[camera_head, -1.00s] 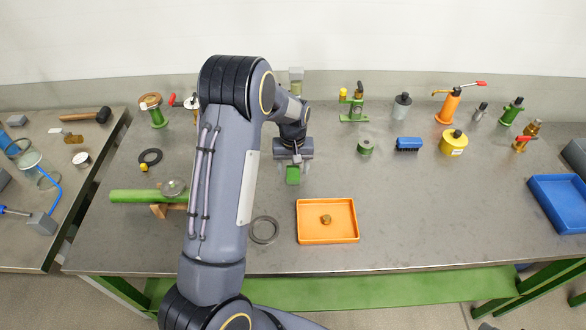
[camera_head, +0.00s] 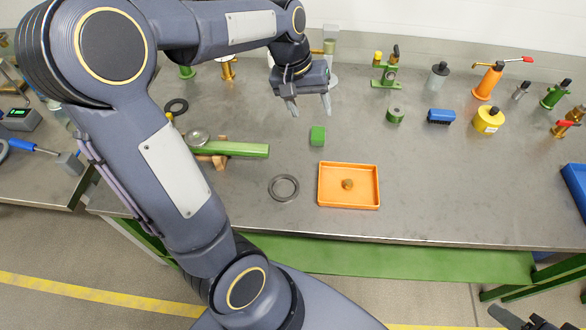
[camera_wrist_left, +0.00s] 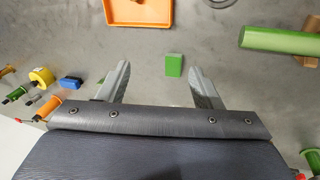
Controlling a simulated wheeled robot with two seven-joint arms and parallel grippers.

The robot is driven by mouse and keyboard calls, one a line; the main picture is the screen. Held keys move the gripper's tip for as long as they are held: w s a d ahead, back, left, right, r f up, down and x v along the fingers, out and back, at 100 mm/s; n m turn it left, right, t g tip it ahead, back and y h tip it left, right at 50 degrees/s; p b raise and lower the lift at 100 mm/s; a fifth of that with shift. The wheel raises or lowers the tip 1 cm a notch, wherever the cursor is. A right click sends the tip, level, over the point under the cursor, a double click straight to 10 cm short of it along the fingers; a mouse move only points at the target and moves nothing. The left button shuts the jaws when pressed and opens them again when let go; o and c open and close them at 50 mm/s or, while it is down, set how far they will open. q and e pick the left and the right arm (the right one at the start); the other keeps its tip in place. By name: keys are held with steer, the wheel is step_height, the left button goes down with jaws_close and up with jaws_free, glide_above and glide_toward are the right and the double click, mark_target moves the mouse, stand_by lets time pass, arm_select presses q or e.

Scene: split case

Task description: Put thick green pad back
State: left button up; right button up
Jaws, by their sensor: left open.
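The thick green pad (camera_head: 317,136) is a small green block lying on the grey bench, behind the orange tray. In the left wrist view the pad (camera_wrist_left: 174,64) shows beyond the fingers, in the gap between their tips. My left gripper (camera_head: 310,106) is open and empty, above and behind the pad and apart from it. Its two grey fingers also show spread in the left wrist view (camera_wrist_left: 160,70). Part of my right gripper (camera_head: 525,320) shows at the bottom right edge; its jaws are not clear.
The orange tray (camera_head: 324,201) holds a small brown piece. A grey ring (camera_head: 284,188) lies left of it. A green cylinder (camera_head: 240,149) rests on a wooden support. A green round part (camera_head: 395,115), blue brush (camera_head: 440,117) and yellow can (camera_head: 488,120) stand to the right.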

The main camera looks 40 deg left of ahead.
arm_select(q)
steer(key=s+d+m+t, duration=0.1)
steer(key=s+d, duration=0.2)
steer(key=s, duration=0.3)
steer(key=s+d+m+t+h, duration=0.1)
steer(key=s+d, duration=0.2)
steer(key=s, duration=0.3)
steer(key=s+d+m+t, duration=0.1)
steer(key=s+d, duration=0.1)
steer(key=s, duration=0.4)
steer(key=shift+s+d+t, duration=0.3)
steer(key=shift+s+d, duration=0.05)
steer(key=shift+d, duration=0.05)
